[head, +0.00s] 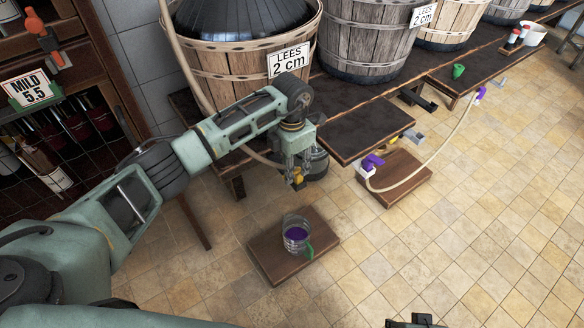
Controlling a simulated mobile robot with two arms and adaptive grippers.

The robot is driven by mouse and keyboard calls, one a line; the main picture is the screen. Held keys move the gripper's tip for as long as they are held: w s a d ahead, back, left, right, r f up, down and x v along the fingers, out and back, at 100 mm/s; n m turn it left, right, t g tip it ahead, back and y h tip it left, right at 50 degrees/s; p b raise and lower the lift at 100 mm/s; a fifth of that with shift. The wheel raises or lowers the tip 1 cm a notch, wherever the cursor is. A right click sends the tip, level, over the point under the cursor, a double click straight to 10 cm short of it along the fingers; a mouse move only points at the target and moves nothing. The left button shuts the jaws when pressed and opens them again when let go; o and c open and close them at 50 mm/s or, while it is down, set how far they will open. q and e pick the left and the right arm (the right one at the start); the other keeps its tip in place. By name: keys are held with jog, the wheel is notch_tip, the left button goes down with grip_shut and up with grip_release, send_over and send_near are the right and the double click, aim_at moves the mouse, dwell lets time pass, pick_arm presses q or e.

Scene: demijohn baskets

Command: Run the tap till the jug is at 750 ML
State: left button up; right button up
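A clear jug (296,236) with a green handle stands upright on a low wooden board (267,262) on the floor. Purple liquid shows inside it; the level marks are too small to read. My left gripper (297,180) points down above and behind the jug, at the bench's front edge under the left basket. A small yellow part shows at its fingertips, perhaps of a tap; the gripper hides most of it, and I cannot tell whether the fingers are closed on it. No stream into the jug can be made out. My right gripper (415,322) only partly shows at the bottom edge.
Demijohn baskets (237,68) line the dark bench (362,128); two signs read "LEES 2 cm". A rack with a "MILD 5.5" sign (32,88) stands left. The tiled floor at right is clear.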

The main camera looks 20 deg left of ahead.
pick_arm(q)
jog(key=shift+f, duration=0.25)
pick_arm(e)
jog(key=shift+r, duration=0.2)
pick_arm(q)
grip_shut()
jog(key=n+p, duration=0.1)
jog(key=n, duration=0.1)
jog(key=d+n+p, duration=0.1)
jog(key=n, duration=0.2)
jog(key=shift+s+p, duration=0.2)
jog(key=shift+p, duration=0.15)
pick_arm(e)
notch_tip(320, 180, down, 9)
jog(key=s, duration=0.1)
jog(key=shift+s, duration=0.4)
pick_arm(q)
grip_release()
